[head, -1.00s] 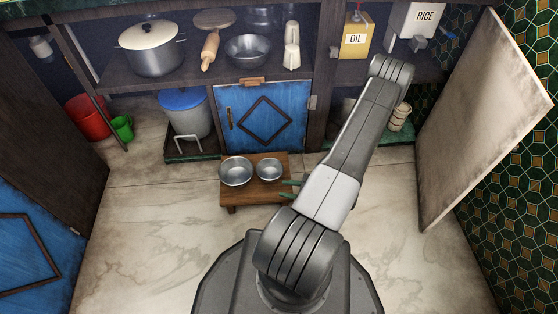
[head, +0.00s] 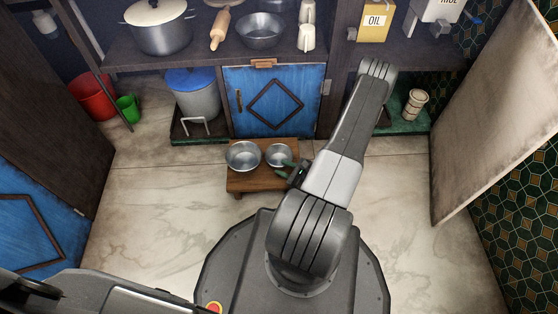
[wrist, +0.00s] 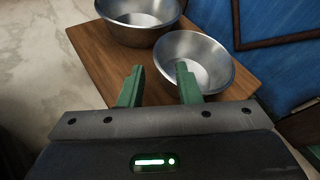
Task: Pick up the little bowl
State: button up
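The little bowl (head: 278,154) is a shiny metal bowl on the right side of a low wooden stool (head: 262,181). A bigger metal bowl (head: 243,155) stands to its left. In the wrist view the little bowl (wrist: 194,62) is just ahead of my gripper (wrist: 160,82), and the bigger bowl (wrist: 140,18) is farther off at the upper left. My gripper's green fingers are apart with nothing held between them. The right fingertip overlaps the little bowl's near rim in the picture; I cannot tell whether they touch. In the head view my gripper (head: 290,168) is at the stool's right side, partly hidden by my arm.
A blue cabinet door (head: 276,100) stands behind the stool. A lidded pot (head: 193,92) stands back left, with red (head: 95,97) and green (head: 128,108) buckets beyond. An open pale door panel (head: 495,110) stands at the right. The floor around the stool is clear.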

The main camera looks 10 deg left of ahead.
aim_at(280, 158)
jog(key=shift+b+x, duration=0.85)
jog(key=shift+x, duration=1.95)
grip_shut()
